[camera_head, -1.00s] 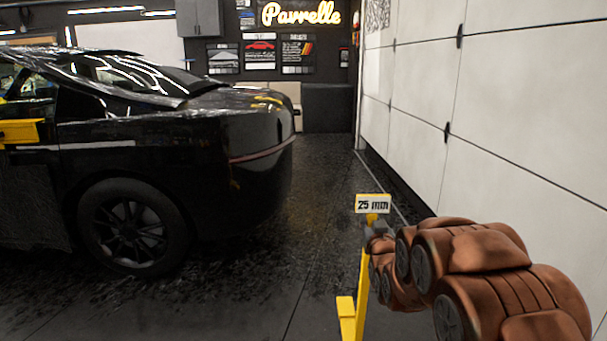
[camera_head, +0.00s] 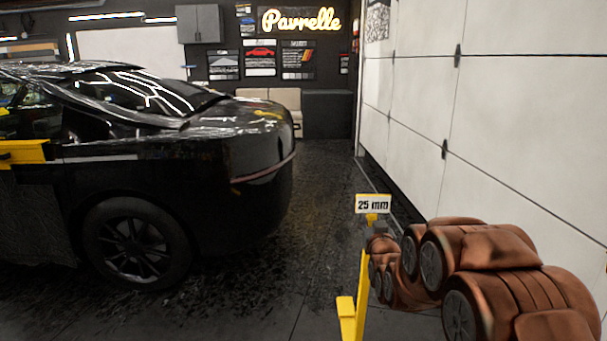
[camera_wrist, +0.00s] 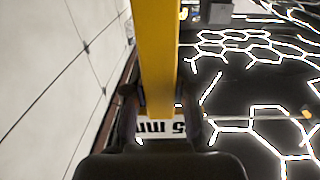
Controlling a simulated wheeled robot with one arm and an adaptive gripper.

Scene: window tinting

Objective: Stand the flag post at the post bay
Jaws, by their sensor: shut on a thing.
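The flag post (camera_head: 361,285) is a yellow upright with a white "25 mm" plate (camera_head: 373,204) at its top. In the head view it stands about upright at lower centre-right, and its lower end is cut off by the frame. My gripper (camera_head: 374,228) is shut on the post just below the plate. In the wrist view the yellow post (camera_wrist: 157,50) runs between the fingers of my gripper (camera_wrist: 160,108), with the plate (camera_wrist: 158,126) below it. I cannot make out a post bay in either view.
A black car (camera_head: 210,180) fills the left side. A white panelled door wall (camera_head: 415,120) runs along the right. A dark floor lane (camera_head: 325,200) between them is clear toward a dark cabinet (camera_head: 328,113) at the back. A yellow bar (camera_head: 22,153) shows by the car.

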